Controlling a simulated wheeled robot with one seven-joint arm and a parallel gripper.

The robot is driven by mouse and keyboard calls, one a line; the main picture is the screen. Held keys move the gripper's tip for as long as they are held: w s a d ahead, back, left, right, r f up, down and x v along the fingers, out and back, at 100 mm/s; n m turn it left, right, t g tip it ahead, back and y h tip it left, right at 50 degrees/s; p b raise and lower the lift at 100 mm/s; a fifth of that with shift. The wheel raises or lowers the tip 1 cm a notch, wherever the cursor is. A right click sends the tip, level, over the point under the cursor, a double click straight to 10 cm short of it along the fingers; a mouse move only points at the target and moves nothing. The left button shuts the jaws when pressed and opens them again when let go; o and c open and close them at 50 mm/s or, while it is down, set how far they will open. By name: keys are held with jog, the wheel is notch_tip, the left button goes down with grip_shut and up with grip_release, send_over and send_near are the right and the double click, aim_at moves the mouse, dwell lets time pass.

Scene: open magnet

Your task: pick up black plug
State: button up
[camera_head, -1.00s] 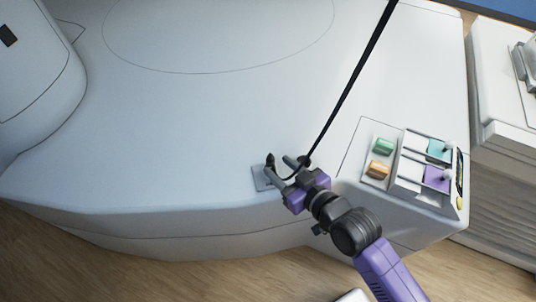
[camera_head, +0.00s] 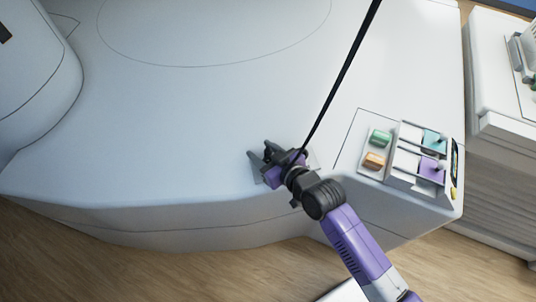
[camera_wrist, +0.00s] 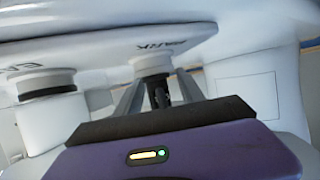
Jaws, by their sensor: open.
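My gripper (camera_head: 260,152) is open over the front part of the white table top, its fingers pointing to the upper left. In the wrist view, its two grey fingers (camera_wrist: 160,84) stand apart. A dark upright piece, which looks like the black plug (camera_wrist: 159,97), shows between them. I cannot tell whether the fingers touch it. In the head view the plug is hidden or cannot be told apart from the gripper. A black cable (camera_head: 340,85) runs down from the top edge to behind my gripper.
A panel with a green block (camera_head: 380,138), an orange block (camera_head: 374,160) and a slotted holder (camera_head: 402,172) lies right of my gripper. A white rounded housing (camera_head: 35,75) stands at left. White knobs (camera_wrist: 151,63) and a disc marked "PARK" (camera_wrist: 110,45) show in the wrist view.

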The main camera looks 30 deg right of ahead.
grip_shut()
jog(key=shift+r, duration=0.1)
